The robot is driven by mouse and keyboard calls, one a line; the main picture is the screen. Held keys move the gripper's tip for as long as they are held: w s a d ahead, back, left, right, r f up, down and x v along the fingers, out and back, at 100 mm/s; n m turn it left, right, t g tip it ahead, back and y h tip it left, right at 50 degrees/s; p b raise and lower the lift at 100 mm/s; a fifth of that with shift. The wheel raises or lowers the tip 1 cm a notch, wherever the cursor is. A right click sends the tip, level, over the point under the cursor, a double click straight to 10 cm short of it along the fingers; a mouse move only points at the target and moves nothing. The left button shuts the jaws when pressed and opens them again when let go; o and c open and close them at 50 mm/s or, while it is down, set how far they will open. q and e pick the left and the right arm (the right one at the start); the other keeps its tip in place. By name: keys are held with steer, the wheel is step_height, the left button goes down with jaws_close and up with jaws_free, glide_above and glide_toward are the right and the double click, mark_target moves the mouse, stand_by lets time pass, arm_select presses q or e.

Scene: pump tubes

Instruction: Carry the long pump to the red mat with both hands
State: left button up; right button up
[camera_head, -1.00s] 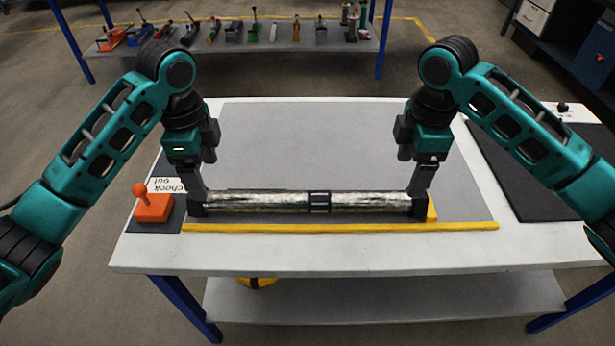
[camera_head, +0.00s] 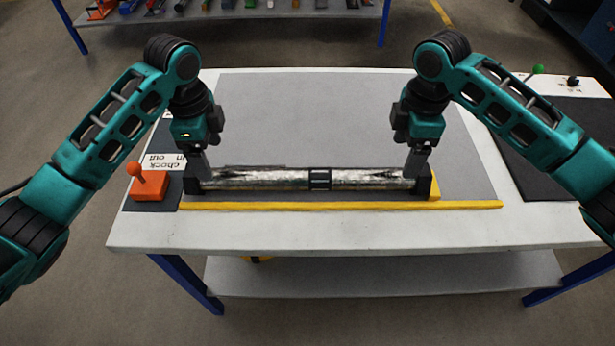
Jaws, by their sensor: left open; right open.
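The long pump (camera_head: 265,180), a silvery tube with black end caps and a black middle band, lies level across the grey table surface, behind a yellow strip. My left gripper (camera_head: 199,172) is open and points down at the pump's left end. My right gripper (camera_head: 416,170) is open and points down at its right end. The fingers overlap the end caps in the picture; whether they touch the pump I cannot tell. No red mat shows in this view.
The yellow strip (camera_head: 340,206) runs along the table front. An orange lever block (camera_head: 149,188) stands left of the pump beside a "check out" label (camera_head: 164,161). A yellow block (camera_head: 434,188) sits at the pump's right end. A dark mat (camera_head: 540,165) and green-knobbed lever (camera_head: 537,71) are at right.

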mark_target(216, 172)
arm_select(q)
step_height(216, 172, down, 8)
steer(key=shift+r, duration=0.25)
arm_select(e)
step_height(216, 172, down, 8)
steer(key=shift+r, duration=0.25)
arm_select(q)
jaws_close()
arm_select(e)
jaws_close()
arm_select(q)
steer(key=shift+r, duration=0.15)
arm_select(e)
steer(key=shift+w+r, duration=0.1)
steer(key=shift+r, duration=0.05)
